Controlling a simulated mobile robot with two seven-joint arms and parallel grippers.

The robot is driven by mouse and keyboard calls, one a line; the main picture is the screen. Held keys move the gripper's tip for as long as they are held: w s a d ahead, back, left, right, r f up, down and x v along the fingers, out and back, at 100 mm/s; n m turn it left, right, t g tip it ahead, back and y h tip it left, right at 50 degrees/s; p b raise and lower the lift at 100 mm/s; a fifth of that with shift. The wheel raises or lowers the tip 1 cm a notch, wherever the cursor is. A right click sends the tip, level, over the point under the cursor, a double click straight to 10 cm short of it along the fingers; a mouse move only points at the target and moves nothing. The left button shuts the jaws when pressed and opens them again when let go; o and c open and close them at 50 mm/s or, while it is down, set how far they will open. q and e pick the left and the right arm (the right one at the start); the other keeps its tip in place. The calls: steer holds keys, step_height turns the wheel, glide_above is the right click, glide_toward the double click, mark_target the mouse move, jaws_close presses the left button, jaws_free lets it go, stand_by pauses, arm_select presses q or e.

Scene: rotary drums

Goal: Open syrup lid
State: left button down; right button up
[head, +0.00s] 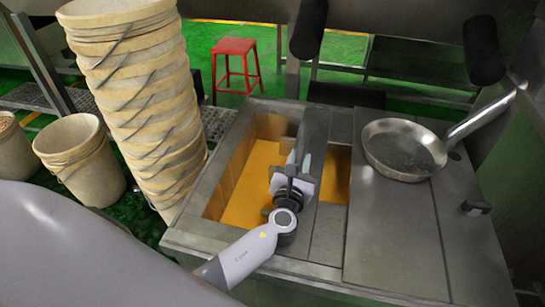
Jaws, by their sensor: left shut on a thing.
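The metal syrup tank (190,232) stands in the middle of the head view. Its left side is uncovered and shows orange syrup (240,185). A narrow grey metal panel, which looks like the syrup lid (316,125), stands raised and seen nearly edge-on over the opening, with orange on both sides of it. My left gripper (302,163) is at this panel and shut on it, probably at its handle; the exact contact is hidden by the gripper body. My right gripper is not in view.
A flat closed cover (390,255) with a small dark handle (475,207) forms the tank's right side. A metal pan (403,150) rests on it. A tall stack of buckets (140,90) stands close at left, with single buckets (78,160) beyond. A red stool (235,66) is behind.

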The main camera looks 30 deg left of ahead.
mark_target(315, 164)
arm_select(q)
steer(key=shift+w+d, duration=0.25)
steer(key=shift+d, duration=0.8)
steer(key=shift+w+d, duration=0.25)
steer(key=shift+d, duration=0.8)
steer(key=shift+r, duration=0.1)
steer(key=c, duration=1)
jaws_free()
steer(key=shift+s+a, duration=0.1)
